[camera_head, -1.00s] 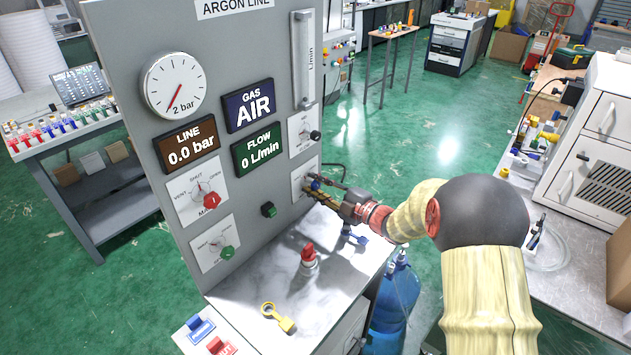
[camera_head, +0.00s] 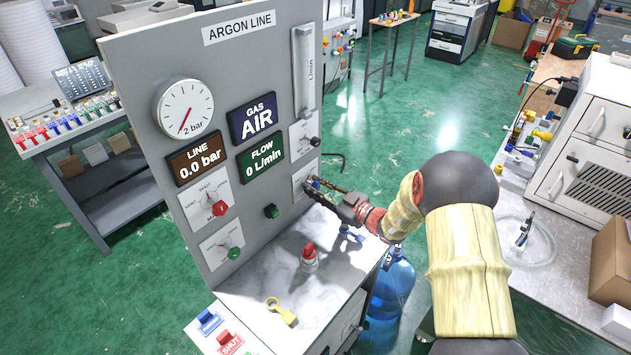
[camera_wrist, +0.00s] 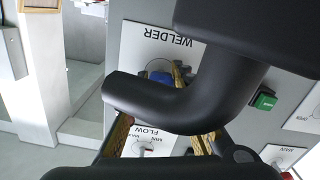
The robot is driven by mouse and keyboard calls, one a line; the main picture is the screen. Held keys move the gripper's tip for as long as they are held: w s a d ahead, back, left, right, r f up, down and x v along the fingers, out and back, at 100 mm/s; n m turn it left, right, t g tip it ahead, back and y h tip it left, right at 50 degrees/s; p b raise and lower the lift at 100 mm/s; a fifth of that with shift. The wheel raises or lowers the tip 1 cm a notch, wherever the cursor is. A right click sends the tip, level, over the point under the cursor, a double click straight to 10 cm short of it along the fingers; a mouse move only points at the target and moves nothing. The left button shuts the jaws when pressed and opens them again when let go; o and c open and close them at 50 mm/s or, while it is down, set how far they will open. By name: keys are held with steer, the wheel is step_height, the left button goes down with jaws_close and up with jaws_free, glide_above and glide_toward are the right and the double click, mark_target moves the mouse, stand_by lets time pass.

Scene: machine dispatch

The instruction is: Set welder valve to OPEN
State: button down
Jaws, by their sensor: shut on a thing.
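The grey ARGON LINE panel (camera_head: 140,75) stands in the head view. Its welder valve is on a white plate (camera_head: 301,176) low on the panel's right side. In the wrist view, the plate (camera_wrist: 135,45) reads WELDER upside down, with a blue knob (camera_wrist: 161,76) below the word. My gripper (camera_head: 315,186) is at this plate and shut on the blue knob; its fingers (camera_wrist: 163,73) also show in the wrist view. A black part of my gripper covers much of the plate there. The knob's pointer and its OPEN mark are hidden.
The FLOW plate (camera_wrist: 141,149) and a green button (camera_wrist: 264,99) are close by. A red-topped fitting (camera_head: 309,257) and a yellow tag (camera_head: 281,311) sit on the bench below. A blue bottle (camera_head: 391,285) stands beside it. Gauges read LINE 0.0 bar, FLOW 0, GAS AIR.

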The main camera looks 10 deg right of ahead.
steer(key=shift+f+m+p, duration=0.1)
steer(key=shift+m+p, duration=0.7)
steer(key=shift+m, duration=0.6)
steer(key=c, duration=1.5)
jaws_free()
steer(key=v, duration=1.2)
